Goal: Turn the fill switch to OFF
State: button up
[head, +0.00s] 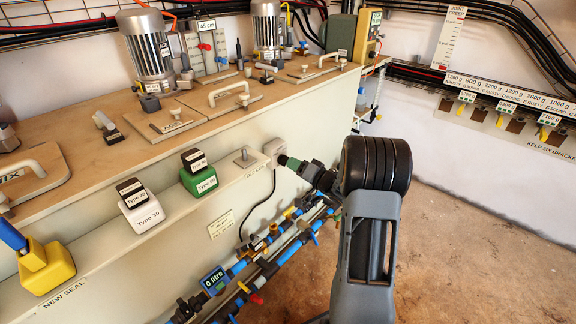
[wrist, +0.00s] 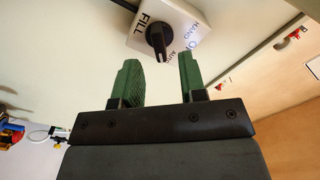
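The fill switch is a white box (wrist: 140,42) on the pale wall of the bench, with a black knob (wrist: 158,40). I cannot tell which label the knob points to. In the head view the box (head: 273,147) sits just beyond the fingertips and its knob is hidden or too small to tell. My gripper (wrist: 159,60) is open, its green fingers either side of the knob's line and seemingly short of it. It also shows in the head view (head: 285,161).
Blue pipes with valves and a "0 litre" display (head: 214,280) run low along the wall. A ledge (head: 110,246) holds a green block (head: 198,182), a white block (head: 143,214) and a yellow block (head: 46,267). Open floor (head: 470,235) lies to the right.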

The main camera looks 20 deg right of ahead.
aim_at(287, 159)
jog(key=shift+b+x, duration=0.4)
jog(key=shift+x, duration=1.55)
jog(key=shift+c, duration=0.3)
grip_shut()
